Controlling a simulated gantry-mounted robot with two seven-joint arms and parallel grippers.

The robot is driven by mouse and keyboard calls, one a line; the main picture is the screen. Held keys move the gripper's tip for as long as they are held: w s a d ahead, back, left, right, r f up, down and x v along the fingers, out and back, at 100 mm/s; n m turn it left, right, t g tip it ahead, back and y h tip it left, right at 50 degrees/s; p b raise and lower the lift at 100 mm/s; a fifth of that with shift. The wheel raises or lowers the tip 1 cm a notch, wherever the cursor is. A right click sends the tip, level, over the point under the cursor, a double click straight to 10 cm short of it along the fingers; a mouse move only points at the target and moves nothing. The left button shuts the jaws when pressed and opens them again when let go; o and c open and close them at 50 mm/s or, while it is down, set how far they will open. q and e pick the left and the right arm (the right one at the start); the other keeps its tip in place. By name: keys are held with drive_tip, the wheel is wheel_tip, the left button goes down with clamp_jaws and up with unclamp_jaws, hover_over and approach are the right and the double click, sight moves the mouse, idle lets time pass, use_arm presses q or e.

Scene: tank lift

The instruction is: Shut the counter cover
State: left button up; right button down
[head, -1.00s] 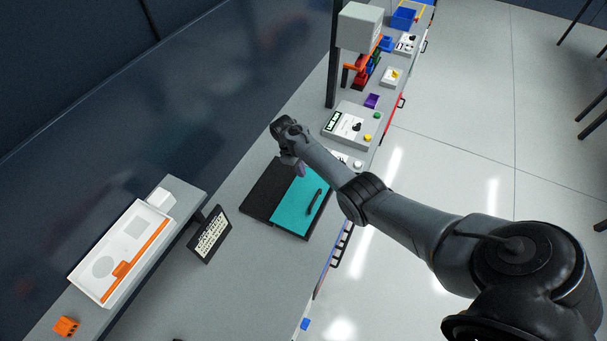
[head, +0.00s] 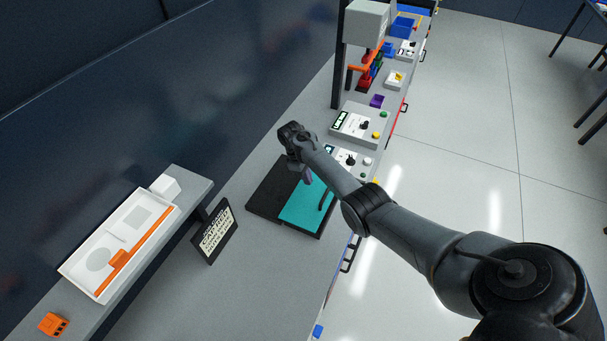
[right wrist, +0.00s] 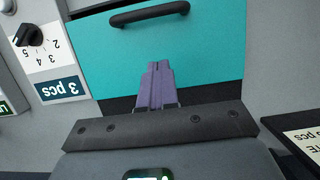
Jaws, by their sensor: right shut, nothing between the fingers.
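The counter cover (head: 303,207) is a flat teal panel in the grey counter, with a dark strip (head: 268,190) along its left side in the head view. Its black bar handle (right wrist: 149,13) shows at the top of the right wrist view; in the head view my right forearm partly hides it. My right gripper (head: 307,179) is over the cover's far end near the dark strip. Its purple fingers (right wrist: 155,68) are together and empty, overlapping the teal panel in the wrist view and apart from the handle. Contact with the panel cannot be told. My left gripper is not in view.
A dial box (head: 360,124) and a second dial panel (head: 350,160) stand beyond the cover. A black sign (head: 213,233) and a raised shelf with a white tray (head: 75,269) stand at the left. The counter in front of the cover is clear.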

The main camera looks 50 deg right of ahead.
sight(318, 198)
drive_tip(key=b+x, duration=0.1)
drive_tip(key=x, duration=0.1)
drive_tip(key=shift+f, duration=0.3)
drive_tip(key=shift+s+r+p, duration=0.1)
drive_tip(key=shift+s+p, duration=0.2)
drive_tip(key=shift+p, duration=0.15)
drive_tip(key=s+p, duration=0.2)
drive_tip(key=shift+s+d, duration=0.25)
drive_tip(key=shift+s+f+p, duration=0.35)
drive_tip(key=shift+s+f, duration=0.05)
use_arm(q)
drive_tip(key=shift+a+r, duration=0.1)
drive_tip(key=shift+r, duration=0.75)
